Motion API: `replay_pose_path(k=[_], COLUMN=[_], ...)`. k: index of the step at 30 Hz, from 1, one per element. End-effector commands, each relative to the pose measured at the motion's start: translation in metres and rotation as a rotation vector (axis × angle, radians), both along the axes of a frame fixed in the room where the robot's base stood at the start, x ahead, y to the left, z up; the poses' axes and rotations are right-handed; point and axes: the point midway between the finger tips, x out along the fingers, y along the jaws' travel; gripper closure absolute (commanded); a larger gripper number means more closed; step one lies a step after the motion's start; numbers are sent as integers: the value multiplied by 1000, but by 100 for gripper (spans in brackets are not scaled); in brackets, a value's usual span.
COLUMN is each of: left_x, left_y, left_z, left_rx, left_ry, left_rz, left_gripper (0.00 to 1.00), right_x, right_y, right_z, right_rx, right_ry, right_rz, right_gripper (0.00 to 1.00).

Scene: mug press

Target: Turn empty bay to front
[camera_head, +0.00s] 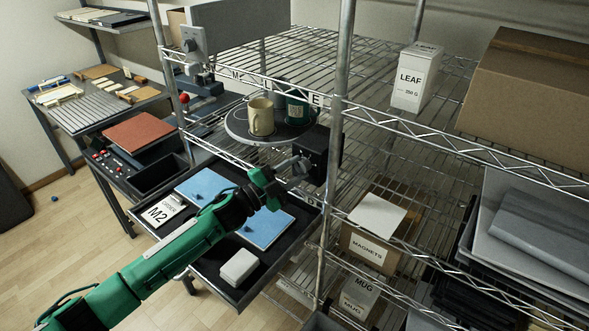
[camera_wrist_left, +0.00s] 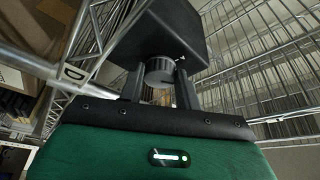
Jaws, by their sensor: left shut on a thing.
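A round grey turntable (camera_head: 238,126) sits on the wire rack. A cream mug (camera_head: 260,118) stands upright on its front part, and a dark green mug (camera_head: 297,110) stands behind it to the right. A black box (camera_head: 319,158) sits at the turntable's right front, below its level. My left gripper (camera_head: 288,169) reaches it from the front left. In the left wrist view, its two fingers are shut on a ribbed grey knob (camera_wrist_left: 159,72) on the face of the black box (camera_wrist_left: 165,28). The underside of the turntable and its bays are mostly hidden.
A rack post (camera_head: 341,75) stands just right of the turntable. Below my arm is a dark tray (camera_head: 215,262) with blue pads (camera_head: 265,228), an M2 card (camera_head: 161,212) and a white block (camera_head: 239,267). A LEAF carton (camera_head: 414,78) and a MAGNETS box (camera_head: 370,252) stand to the right.

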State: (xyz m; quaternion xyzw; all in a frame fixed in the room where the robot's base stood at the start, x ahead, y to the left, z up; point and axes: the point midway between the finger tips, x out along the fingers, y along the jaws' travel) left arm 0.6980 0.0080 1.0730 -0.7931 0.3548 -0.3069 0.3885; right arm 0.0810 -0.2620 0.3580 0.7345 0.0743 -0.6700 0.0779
Motion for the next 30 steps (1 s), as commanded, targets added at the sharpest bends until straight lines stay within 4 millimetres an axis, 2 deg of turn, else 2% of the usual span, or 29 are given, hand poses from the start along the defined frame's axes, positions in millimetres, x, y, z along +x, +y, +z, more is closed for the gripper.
replay_pose_path(k=[9, 21, 22, 25, 30], left_x=[0, 0, 0, 0, 0], left_y=[1, 0, 0, 0, 0], left_z=[0, -1, -1, -1, 0], left_rx=[65, 69, 69, 69, 68], left_ry=[-44, -48, -48, -48, -49], left_rz=[0, 0, 0, 0, -1], left_gripper=[89, 89, 64, 45, 44], right_x=[0, 0, 0, 0, 0], right_y=[-3, -3, -3, -3, -1], right_z=[4, 4, 4, 4, 4], right_rx=[-3, -3, -3, -3, -1], right_ry=[0, 0, 0, 0, 1], right_rz=[0, 0, 0, 0, -1], right_gripper=[64, 64, 64, 64, 64])
